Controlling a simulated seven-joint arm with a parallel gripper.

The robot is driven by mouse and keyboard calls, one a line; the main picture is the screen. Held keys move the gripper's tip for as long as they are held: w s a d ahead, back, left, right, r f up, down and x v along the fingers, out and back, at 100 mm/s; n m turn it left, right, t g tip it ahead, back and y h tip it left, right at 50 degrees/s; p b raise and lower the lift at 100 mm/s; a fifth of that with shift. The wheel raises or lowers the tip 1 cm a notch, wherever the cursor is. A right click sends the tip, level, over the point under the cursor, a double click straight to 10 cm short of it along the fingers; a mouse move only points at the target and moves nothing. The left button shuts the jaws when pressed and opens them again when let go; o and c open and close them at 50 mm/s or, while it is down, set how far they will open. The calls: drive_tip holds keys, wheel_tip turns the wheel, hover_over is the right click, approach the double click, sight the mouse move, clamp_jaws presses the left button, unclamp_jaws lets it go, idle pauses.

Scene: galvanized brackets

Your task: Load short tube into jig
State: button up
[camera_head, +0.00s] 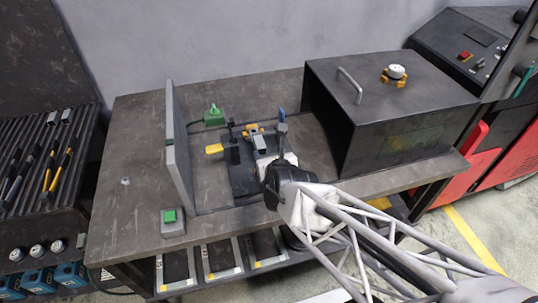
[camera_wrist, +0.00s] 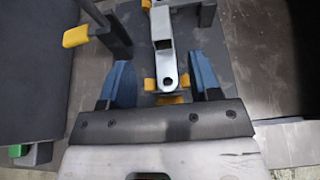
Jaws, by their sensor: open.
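A short silver square tube (camera_wrist: 163,48) with a round hole near its end sits on the dark jig (camera_wrist: 212,35) among yellow pads in the wrist view. In the head view the tube (camera_head: 262,143) shows as a small grey piece on the jig (camera_head: 242,182). My gripper (camera_wrist: 161,84) is open, with one blue finger on each side of the tube's near end. Gaps show between the fingers and the tube. Whether the tube is fully seated cannot be told.
A yellow-tipped clamp handle (camera_head: 214,149) stands left of the jig. An upright grey panel (camera_head: 178,150) stands farther left, and a dark box (camera_head: 390,110) stands right. A green-button box (camera_head: 172,221) is at the front edge. The table's left part is mostly clear.

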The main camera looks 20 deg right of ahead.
drive_tip(key=shift+d+r+m, duration=0.2)
drive_tip(key=shift+r+m, duration=0.2)
drive_tip(key=shift+r, duration=0.1)
drive_tip(key=s+d+r+m+g+h, duration=0.25)
drive_tip(key=d+r+m+h, duration=0.2)
drive_tip(key=r+m, duration=0.4)
drive_tip(key=s+d+r+m+g+h, duration=0.1)
drive_tip(key=s+d+r+m+h, duration=0.35)
drive_tip(key=m, duration=0.75)
drive_tip(key=s+a+r+m+g+y, duration=0.2)
drive_tip(key=s+a+m+g+y, duration=0.4)
drive_tip(key=m, duration=0.9)
drive_tip(key=s+g+y, duration=0.1)
drive_tip(key=s+y, duration=0.1)
drive_tip(key=y, duration=0.1)
drive_tip(key=shift+s+r, duration=0.4)
drive_tip(key=shift+g, duration=0.25)
